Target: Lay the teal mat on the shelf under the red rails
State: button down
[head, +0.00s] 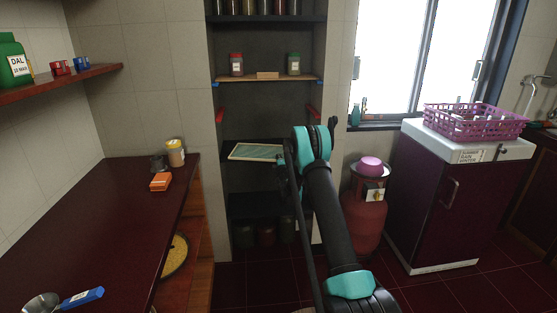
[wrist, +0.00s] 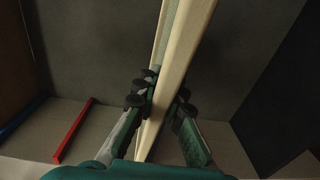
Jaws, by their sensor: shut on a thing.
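The teal mat (head: 255,152) shows in the head view as a flat teal panel with a cream border, roughly level, at the mouth of the alcove. My gripper (head: 284,160) is at its right end. In the wrist view my gripper (wrist: 156,100) is shut on the cream edge of the mat (wrist: 185,45). The dark shelf (head: 233,144) lies at the mat's height, below the left red rail (head: 220,115) and right red rail (head: 314,112). I cannot tell whether the mat touches it. One red rail (wrist: 73,130) also shows in the wrist view.
A wooden shelf (head: 288,77) with jars is above the rails. Blue rails sit just under it, and one blue rail (wrist: 22,117) shows in the wrist view. The alcove's side walls are close. A red gas cylinder (head: 362,222) stands right; a counter (head: 120,215) is left.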

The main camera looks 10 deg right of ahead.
jog(key=shift+f, duration=0.1)
jog(key=c, duration=1.6)
grip_release()
